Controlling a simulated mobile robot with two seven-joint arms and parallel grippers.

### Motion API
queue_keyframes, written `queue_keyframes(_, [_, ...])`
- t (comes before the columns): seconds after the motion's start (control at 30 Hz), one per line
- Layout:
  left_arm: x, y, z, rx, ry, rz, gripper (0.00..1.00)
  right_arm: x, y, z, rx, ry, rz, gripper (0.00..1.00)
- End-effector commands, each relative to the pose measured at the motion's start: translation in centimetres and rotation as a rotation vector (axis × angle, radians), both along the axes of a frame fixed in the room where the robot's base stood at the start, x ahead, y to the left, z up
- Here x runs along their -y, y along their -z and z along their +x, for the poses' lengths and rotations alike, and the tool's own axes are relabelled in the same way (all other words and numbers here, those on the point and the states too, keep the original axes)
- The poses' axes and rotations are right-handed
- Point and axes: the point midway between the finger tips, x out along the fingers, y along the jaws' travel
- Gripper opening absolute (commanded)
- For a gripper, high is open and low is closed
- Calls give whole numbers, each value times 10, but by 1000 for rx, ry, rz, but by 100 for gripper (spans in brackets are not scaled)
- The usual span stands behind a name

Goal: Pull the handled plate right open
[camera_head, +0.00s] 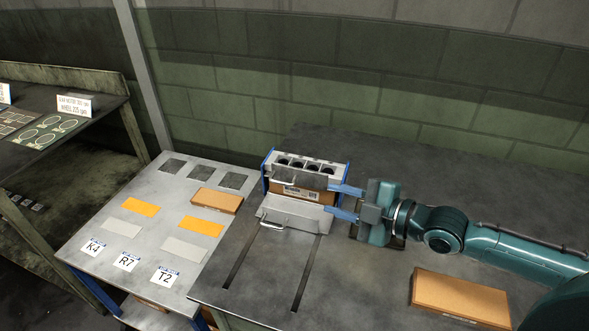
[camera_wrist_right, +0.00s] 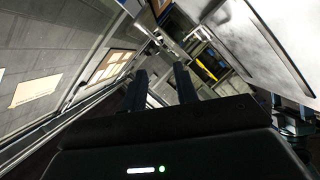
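The handled plate (camera_head: 296,211) is a pale metal plate at the front of the bolt former (camera_head: 333,157) in the head view. Its bar handle (camera_head: 270,226) is on its left front side. A brown labelled block (camera_head: 297,192) shows between the plate and the holed top of the former. My right gripper (camera_head: 330,199) is at the right end of the plate and block, its two blue fingers apart. I cannot tell whether they touch anything. In the right wrist view the fingers (camera_wrist_right: 160,82) are apart with nothing clear between them. My left gripper is out of view.
Two dark slots (camera_head: 305,275) run in the dark table (camera_head: 370,285) in front of the plate, and the surface there is clear. A brown board (camera_head: 460,297) lies at right. A lower table (camera_head: 150,232) at left holds coloured plates and cards K4, R7 and T2.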

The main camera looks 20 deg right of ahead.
Motion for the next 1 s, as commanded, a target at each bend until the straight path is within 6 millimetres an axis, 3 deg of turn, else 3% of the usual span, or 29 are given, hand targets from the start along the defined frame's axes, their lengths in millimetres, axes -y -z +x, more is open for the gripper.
queue_keyframes(0.23, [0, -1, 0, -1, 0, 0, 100, -8, 2, 10, 1, 2, 5, 30])
queue_keyframes(0.7, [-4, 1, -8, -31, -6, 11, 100, -65, 21, 79, 0, 1, 5, 30])
queue_keyframes(1.0, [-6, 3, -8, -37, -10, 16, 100, -80, 29, 99, -1, 0, 0, 30])
